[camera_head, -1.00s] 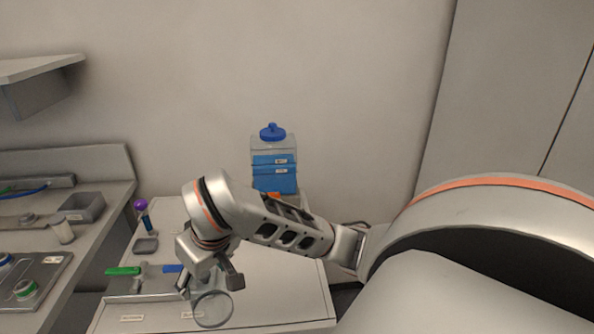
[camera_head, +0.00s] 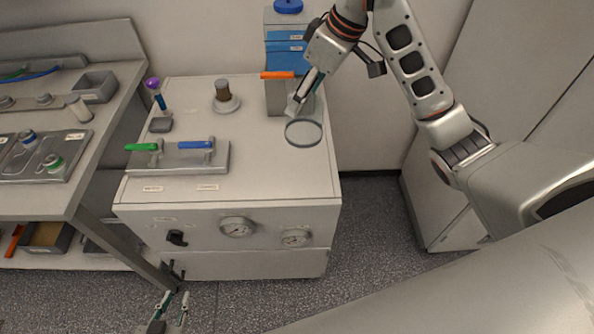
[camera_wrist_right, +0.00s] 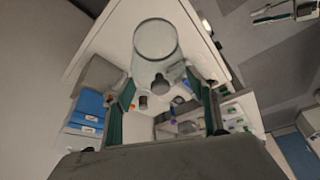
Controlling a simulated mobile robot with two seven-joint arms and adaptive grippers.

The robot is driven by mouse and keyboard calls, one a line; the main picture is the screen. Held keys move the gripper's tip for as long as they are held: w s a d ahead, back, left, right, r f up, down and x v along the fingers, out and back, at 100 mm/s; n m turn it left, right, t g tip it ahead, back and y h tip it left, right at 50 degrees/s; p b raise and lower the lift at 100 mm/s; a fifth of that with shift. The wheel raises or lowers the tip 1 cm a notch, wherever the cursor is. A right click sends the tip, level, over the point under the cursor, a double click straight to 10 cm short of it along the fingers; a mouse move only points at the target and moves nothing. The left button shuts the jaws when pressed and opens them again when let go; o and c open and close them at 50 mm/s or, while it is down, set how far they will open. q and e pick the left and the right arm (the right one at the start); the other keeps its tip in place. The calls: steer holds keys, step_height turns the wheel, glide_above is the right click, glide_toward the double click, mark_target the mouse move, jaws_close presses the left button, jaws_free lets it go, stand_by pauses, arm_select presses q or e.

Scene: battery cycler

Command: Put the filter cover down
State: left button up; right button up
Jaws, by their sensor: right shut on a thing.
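The filter cover is a clear, glass-like cylinder with a round rim (camera_head: 303,133), over the right part of the white cabinet top (camera_head: 255,160). My right gripper (camera_head: 303,98) is shut on it from behind. In the right wrist view the cover (camera_wrist_right: 157,42) extends out beyond the green-padded fingers (camera_wrist_right: 160,100). I cannot tell whether its rim touches the cabinet top. A brown cylinder on a round grey base (camera_head: 226,97) stands to the left of it. My left gripper (camera_head: 172,308) is low at the bottom edge, over the floor, with its fingers apart and empty.
A grey block with an orange handle (camera_head: 278,76) and a blue-labelled container (camera_head: 286,40) stand behind the cover. A plate with green and blue handles (camera_head: 180,158) lies at the left. A purple-topped tool (camera_head: 152,85) stands back left. The cabinet's front right surface is clear.

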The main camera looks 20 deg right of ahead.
steer(key=w+a+r+n, duration=0.1)
steer(key=a+r+n+g, duration=0.1)
steer(key=r+n, duration=0.1)
steer(key=shift+w+a+y, duration=0.2)
steer(key=shift+w+y, duration=0.2)
steer(key=shift+a+f, duration=0.1)
steer(key=shift+f, duration=0.25)
step_height(320, 180, down, 19)
steer(key=shift+f, duration=0.2)
steer(key=o, duration=1.5)
steer(key=shift+c, duration=0.2)
steer(key=shift+r, duration=0.1)
